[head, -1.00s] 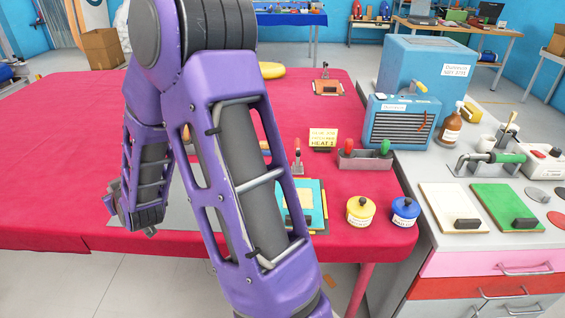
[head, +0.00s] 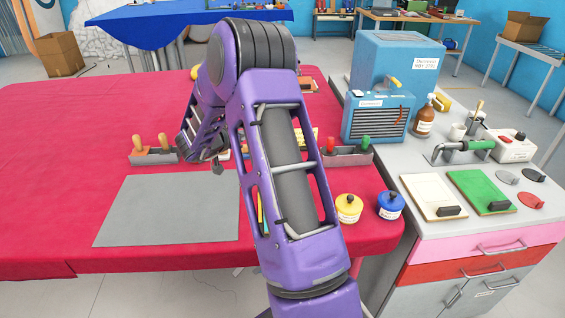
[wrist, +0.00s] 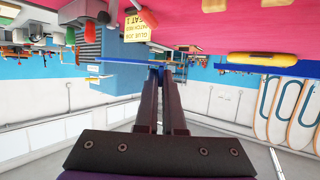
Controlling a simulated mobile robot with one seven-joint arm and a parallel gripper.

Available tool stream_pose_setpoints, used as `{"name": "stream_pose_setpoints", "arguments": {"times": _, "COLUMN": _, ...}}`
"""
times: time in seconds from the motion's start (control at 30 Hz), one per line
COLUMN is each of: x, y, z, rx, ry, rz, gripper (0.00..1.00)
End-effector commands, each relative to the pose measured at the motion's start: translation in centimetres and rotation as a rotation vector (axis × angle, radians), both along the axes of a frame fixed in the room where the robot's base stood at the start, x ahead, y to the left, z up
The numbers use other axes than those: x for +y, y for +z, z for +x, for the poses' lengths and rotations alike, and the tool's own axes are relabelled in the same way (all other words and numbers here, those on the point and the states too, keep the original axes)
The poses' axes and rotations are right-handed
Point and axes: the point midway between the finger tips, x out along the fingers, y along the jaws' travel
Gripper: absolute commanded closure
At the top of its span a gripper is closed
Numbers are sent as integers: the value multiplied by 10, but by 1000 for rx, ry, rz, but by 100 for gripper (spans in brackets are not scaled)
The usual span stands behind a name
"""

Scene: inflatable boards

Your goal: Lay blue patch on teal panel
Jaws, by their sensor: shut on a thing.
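In the wrist view my gripper (wrist: 162,72) has its two dark fingers close together, with a little blue between the tips. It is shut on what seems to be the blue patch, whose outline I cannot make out. In the head view my gripper hangs over the red table, left of the upper arm, and its fingertips are hard to see. The teal panel is almost wholly hidden behind my arm.
The red-clothed table (head: 60,180) holds a bare grey mat (head: 170,208), a wooden-handled tool rack (head: 153,153), a yellow pot (head: 348,208) and a blue pot (head: 389,205). The right counter has cream (head: 428,195) and green (head: 482,190) panels, a blue heater (head: 376,118) and loose discs.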

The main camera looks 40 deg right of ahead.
Motion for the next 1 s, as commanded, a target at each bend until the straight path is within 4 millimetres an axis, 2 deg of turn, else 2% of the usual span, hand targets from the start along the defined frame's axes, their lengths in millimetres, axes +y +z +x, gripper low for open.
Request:
{"name": "stream_pose_setpoints", "arguments": {"times": 0.03, "x": -18, "y": -5, "z": -13, "rx": 3, "ry": -131, "rz": 2, "gripper": 100}}
{"name": "stream_pose_setpoints", "arguments": {"times": 0.1, "x": -35, "y": -14, "z": -36, "rx": 2, "ry": -315, "rz": 1, "gripper": 100}}
{"name": "stream_pose_setpoints", "arguments": {"times": 0.17, "x": -44, "y": -23, "z": -56, "rx": 3, "ry": -460, "rz": 0, "gripper": 100}}
{"name": "stream_pose_setpoints", "arguments": {"times": 0.3, "x": -45, "y": -39, "z": -92, "rx": -2, "ry": -729, "rz": -1, "gripper": 100}}
{"name": "stream_pose_setpoints", "arguments": {"times": 0.4, "x": -39, "y": -48, "z": -109, "rx": -3, "ry": -855, "rz": -2, "gripper": 100}}
{"name": "stream_pose_setpoints", "arguments": {"times": 0.6, "x": -31, "y": -57, "z": -122, "rx": -4, "ry": -961, "rz": -1, "gripper": 100}}
{"name": "stream_pose_setpoints", "arguments": {"times": 0.77, "x": -31, "y": -63, "z": -123, "rx": -5, "ry": -965, "rz": 0, "gripper": 100}}
{"name": "stream_pose_setpoints", "arguments": {"times": 1.0, "x": -31, "y": -82, "z": -123, "rx": -5, "ry": -963, "rz": 1, "gripper": 100}}
